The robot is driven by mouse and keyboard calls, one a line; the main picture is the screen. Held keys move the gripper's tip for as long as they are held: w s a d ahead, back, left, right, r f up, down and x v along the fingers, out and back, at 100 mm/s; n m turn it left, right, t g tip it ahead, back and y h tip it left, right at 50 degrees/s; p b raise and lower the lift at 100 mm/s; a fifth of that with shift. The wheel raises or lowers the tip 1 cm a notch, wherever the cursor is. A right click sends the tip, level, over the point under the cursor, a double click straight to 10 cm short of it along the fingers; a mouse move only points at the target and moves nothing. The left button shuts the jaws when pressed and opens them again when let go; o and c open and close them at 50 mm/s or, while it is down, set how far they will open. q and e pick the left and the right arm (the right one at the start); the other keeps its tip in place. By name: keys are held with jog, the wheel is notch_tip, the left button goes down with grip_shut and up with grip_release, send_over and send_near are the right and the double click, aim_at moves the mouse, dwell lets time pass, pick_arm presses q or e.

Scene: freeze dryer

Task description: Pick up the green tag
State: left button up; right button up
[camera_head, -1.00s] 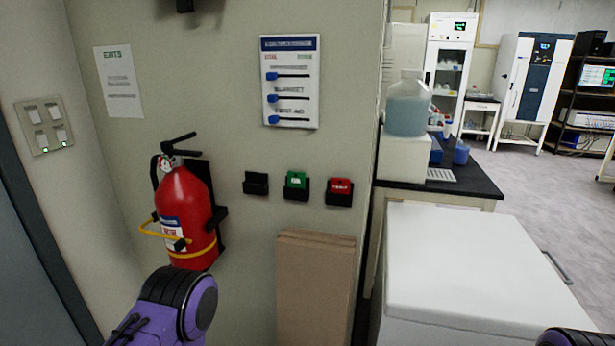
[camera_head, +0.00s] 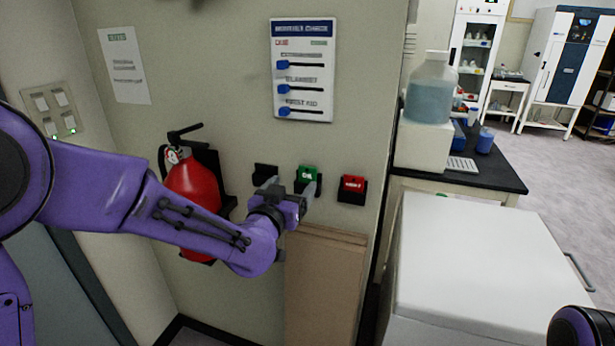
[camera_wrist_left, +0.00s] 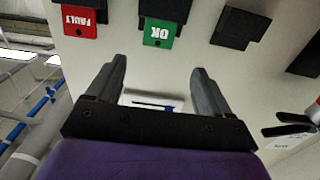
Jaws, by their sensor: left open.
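The green tag (camera_head: 308,174), marked OK, sits in the middle black wall holder. In the left wrist view the green tag (camera_wrist_left: 160,33) hangs from its holder, beyond and between the tips of my left gripper (camera_wrist_left: 158,68). My left gripper (camera_head: 290,190) is open and empty, close in front of the green tag; the fingers do not appear to touch it. In the head view a finger covers part of the tag's holder. Of my right arm only a purple part shows at the lower right; its gripper is out of view.
A red FAULT tag (camera_head: 354,183) sits in the holder to the right. An empty black holder (camera_head: 265,172) is to the left. A fire extinguisher (camera_head: 192,190) hangs behind my left arm. Brown panels (camera_head: 325,280) lean below. A white chest (camera_head: 480,255) stands at right.

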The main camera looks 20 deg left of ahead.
aim_at(307, 172)
pick_arm(q)
jog(key=w, duration=0.2)
jog(key=w+p, duration=0.1)
jog(key=w, duration=0.2)
jog(key=w+p, duration=0.1)
jog(key=w, duration=0.1)
jog(key=shift+w+d+f, duration=0.35)
jog(key=shift+f, duration=0.05)
jog(key=shift+w, duration=0.15)
jog(key=c, duration=1.4)
